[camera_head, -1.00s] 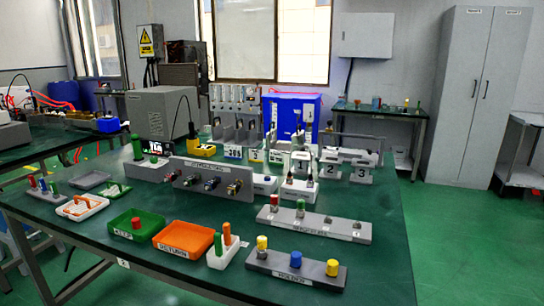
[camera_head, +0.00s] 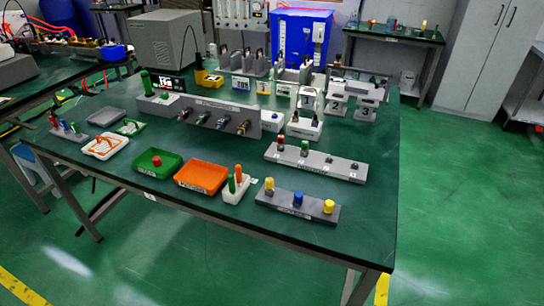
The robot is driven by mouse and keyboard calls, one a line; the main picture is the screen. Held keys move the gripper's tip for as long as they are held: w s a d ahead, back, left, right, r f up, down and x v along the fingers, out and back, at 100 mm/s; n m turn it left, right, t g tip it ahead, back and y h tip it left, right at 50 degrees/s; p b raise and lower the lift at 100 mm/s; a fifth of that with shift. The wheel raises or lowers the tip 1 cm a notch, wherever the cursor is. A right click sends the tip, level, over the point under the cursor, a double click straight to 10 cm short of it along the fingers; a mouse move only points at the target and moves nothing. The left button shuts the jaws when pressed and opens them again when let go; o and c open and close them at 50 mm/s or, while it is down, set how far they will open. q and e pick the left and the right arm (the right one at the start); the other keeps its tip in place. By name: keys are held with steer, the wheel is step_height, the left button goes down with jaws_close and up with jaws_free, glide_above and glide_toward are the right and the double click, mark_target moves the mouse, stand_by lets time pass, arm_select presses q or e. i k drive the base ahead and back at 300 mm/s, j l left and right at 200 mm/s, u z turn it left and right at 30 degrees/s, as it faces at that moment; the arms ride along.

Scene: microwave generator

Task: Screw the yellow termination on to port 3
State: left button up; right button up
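Neither gripper is in view.
Left of the holder stand a white stand (camera_head: 233,196) with green and orange pieces, an orange tray (camera_head: 200,187) and a green tray (camera_head: 150,171). A grey panel (camera_head: 225,108) with connectors and numbered stands (camera_head: 336,107) are behind. The table's front right corner is clear.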

mark_target(270, 182)
steer(key=i+l+z, duration=0.1)
steer(key=i+l, duration=0.4)
steer(key=i, duration=0.3)
steer(key=l+z, duration=0.05)
